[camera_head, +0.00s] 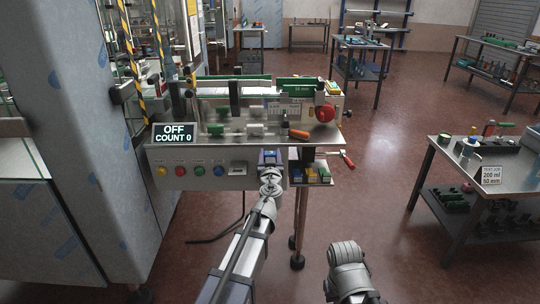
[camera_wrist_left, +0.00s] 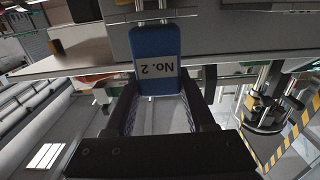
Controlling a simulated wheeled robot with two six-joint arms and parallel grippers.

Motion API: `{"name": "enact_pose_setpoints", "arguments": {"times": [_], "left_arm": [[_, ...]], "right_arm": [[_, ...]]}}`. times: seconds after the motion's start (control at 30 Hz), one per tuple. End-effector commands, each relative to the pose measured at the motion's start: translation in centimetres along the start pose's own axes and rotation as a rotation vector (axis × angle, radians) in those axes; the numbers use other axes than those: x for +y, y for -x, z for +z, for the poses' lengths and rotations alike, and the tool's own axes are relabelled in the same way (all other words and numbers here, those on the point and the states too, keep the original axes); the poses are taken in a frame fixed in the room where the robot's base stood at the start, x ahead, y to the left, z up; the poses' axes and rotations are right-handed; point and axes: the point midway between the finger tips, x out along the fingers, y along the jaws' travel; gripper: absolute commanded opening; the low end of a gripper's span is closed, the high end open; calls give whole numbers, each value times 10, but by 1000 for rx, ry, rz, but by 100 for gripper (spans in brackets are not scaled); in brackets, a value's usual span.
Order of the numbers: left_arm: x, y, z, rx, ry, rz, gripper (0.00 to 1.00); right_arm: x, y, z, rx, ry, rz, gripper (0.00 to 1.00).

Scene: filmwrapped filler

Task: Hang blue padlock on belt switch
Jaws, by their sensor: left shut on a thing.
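The blue padlock (camera_head: 269,157) is at the front right of the conveyor machine's control panel (camera_head: 205,170). My left gripper (camera_head: 270,178) is shut on it from the front. In the left wrist view the padlock (camera_wrist_left: 155,48), labelled "No. 2" upside down, is between the fingers of my left gripper (camera_wrist_left: 160,103). Part of its metal shackle shows against a grey box. I cannot tell whether the shackle is hooked on anything. The belt switch is not clearly visible; the padlock and gripper cover that part of the panel. My right gripper's fingers are not in view.
The display (camera_head: 173,132) reads "OFF COUNT 0". Coloured buttons line the panel. A small side shelf (camera_head: 325,183) holds yellow, blue and green items right of the padlock. A red-handled tool (camera_head: 347,159) sticks out there. A workbench (camera_head: 446,153) stands right; the floor between is clear.

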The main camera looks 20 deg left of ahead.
Motion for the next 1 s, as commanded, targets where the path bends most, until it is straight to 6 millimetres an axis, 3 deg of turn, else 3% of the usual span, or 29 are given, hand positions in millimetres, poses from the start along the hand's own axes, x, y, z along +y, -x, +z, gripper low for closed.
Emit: {"name": "enact_pose_setpoints", "arguments": {"times": [1.0], "left_arm": [[0, 0, 6, 0, 0, 0, 0]], "right_arm": [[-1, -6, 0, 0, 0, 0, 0]]}}
